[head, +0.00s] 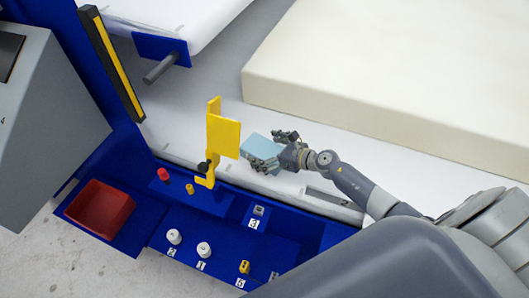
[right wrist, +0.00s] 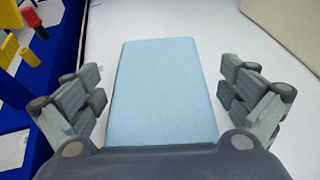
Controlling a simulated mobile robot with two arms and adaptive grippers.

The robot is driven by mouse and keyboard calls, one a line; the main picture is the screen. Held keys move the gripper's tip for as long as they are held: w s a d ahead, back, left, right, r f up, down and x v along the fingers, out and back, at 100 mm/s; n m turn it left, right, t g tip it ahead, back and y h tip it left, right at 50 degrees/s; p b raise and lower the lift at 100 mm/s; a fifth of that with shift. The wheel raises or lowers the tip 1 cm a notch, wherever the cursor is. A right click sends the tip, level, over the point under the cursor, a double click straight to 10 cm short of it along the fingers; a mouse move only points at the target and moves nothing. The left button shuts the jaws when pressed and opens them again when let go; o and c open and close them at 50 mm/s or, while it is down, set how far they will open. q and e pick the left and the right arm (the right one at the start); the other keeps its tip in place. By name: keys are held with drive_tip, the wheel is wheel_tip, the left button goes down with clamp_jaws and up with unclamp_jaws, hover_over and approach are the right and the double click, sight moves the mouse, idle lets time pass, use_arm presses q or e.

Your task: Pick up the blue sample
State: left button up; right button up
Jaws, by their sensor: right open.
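The blue sample (head: 261,147) is a light blue flat block on the white surface, just right of the yellow bracket. In the right wrist view the blue sample (right wrist: 163,95) fills the middle, lying between the fingers. My right gripper (head: 274,150) is at the sample in the head view. In the wrist view the right gripper (right wrist: 160,98) is open, with one finger on each side of the block and a gap on both sides. Its palm hides the near end of the sample. My left gripper is out of view.
A yellow bracket (head: 222,136) stands close left of the sample. A blue panel (head: 225,235) with buttons and knobs runs along the front, with a red tray (head: 100,208) at its left. A large cream foam block (head: 390,80) lies behind. White surface is free around the sample.

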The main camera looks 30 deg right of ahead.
sight(264, 148)
drive_tip(key=shift+s, duration=0.1)
drive_tip(key=c, duration=0.8)
drive_tip(key=shift+c, duration=0.4)
drive_tip(key=shift+s, duration=0.15)
drive_tip(key=r+p, duration=0.4)
drive_tip(key=r, duration=0.6)
drive_tip(key=shift+w, duration=0.2)
